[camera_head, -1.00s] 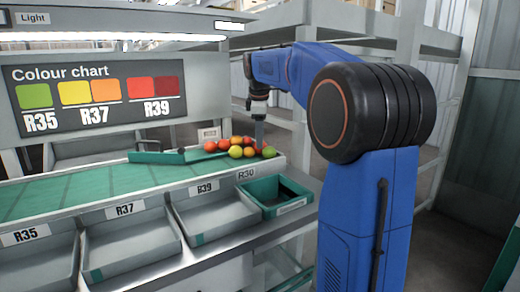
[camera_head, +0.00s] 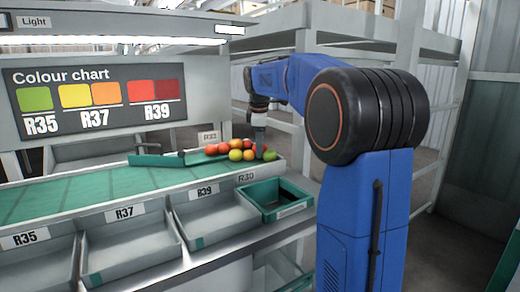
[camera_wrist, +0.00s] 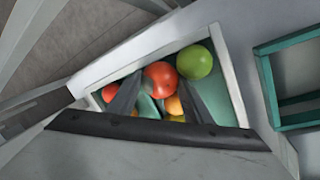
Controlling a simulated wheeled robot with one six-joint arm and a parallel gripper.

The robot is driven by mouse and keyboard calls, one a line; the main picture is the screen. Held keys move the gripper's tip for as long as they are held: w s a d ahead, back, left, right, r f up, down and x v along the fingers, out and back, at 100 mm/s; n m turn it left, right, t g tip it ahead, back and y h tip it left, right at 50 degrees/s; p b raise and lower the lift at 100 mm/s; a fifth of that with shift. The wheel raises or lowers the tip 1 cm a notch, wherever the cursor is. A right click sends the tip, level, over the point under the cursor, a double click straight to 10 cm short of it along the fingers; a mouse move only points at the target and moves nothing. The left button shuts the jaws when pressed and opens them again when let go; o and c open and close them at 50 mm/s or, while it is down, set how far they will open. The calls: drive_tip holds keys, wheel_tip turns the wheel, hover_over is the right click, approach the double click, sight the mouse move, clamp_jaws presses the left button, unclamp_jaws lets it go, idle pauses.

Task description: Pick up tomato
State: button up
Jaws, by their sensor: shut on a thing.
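Several tomatoes, red, orange, yellow and green, lie bunched at the right end of the green sorting belt (camera_head: 110,180). My gripper (camera_head: 259,153) is down among them in the head view. In the wrist view, the fingertips of my gripper (camera_wrist: 161,82) are on either side of a red tomato (camera_wrist: 160,74) and are shut on it. A green tomato (camera_wrist: 195,61) lies just right of it. Another red tomato (camera_wrist: 109,93) lies to the left, beside the left finger. Orange tomatoes (camera_wrist: 174,105) show partly between the fingers.
A light wall (camera_wrist: 228,75) borders the belt end. A green-rimmed R30 bin (camera_head: 300,200) stands at front right and looks empty. Grey bins R39 (camera_head: 215,218), R37 (camera_head: 130,252) and R35 (camera_head: 35,270) line the front, also empty. A colour chart (camera_head: 95,100) hangs behind.

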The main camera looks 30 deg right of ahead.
wheel_tip(320, 180, up, 9)
drive_tip(key=shift+r, duration=0.35)
drive_tip(key=shift+s, duration=0.1)
idle(0.7)
